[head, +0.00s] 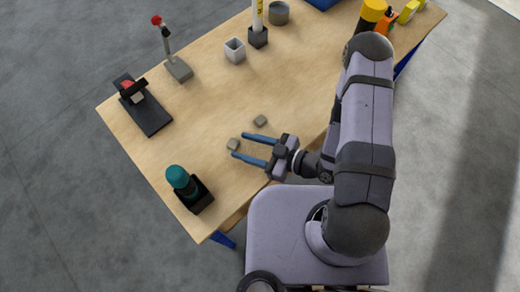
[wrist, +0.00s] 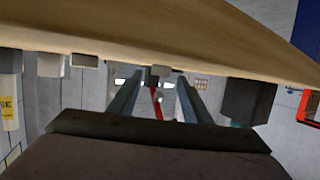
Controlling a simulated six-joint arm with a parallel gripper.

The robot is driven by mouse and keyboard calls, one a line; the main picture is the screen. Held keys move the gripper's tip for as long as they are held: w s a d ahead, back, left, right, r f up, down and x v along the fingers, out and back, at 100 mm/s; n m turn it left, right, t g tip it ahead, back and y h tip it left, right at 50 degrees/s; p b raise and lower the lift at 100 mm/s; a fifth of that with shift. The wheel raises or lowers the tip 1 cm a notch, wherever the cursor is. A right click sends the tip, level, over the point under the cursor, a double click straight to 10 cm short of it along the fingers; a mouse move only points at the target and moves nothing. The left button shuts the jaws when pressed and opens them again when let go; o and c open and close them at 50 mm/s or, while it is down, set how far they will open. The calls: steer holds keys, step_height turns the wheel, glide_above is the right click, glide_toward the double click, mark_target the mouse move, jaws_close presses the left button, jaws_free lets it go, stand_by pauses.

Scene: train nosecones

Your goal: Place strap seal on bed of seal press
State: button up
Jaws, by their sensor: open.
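Two small grey blocks that look like strap seals lie on the wooden table. The nearer seal (head: 233,144) is at my gripper's fingertips, and a grey block (wrist: 160,70) shows between the fingers in the wrist view. The other seal (head: 260,121) lies farther back, beyond the fingers. My gripper (head: 239,145) is open and empty, with its blue fingers low over the table and pointing left. The black device with a flat base and a red part (head: 146,113) at the left edge looks like the seal press. Whether the fingers straddle the nearer seal is unclear.
A teal-topped cylinder in a black holder (head: 200,197) stands at the front left corner. A red-knobbed lever stand (head: 179,69), a white square cup (head: 235,50) and a grey round pot (head: 278,13) stand at the back. The table between the seals and the black device is clear.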

mark_target(256, 155)
steer(key=b+v, duration=0.2)
steer(key=v, duration=0.1)
steer(key=shift+d+f, duration=0.15)
steer(key=shift+d, duration=0.15)
steer(key=shift+v, duration=1)
steer(key=shift+o, duration=0.5)
steer(key=shift+s, duration=0.1)
steer(key=shift+a+r+p, duration=0.1)
steer(key=shift+r+p, duration=0.15)
steer(key=shift+p, duration=0.2)
steer(key=shift+f, duration=0.1)
steer(key=shift+p+x, duration=0.35)
steer(key=shift+x, duration=0.75)
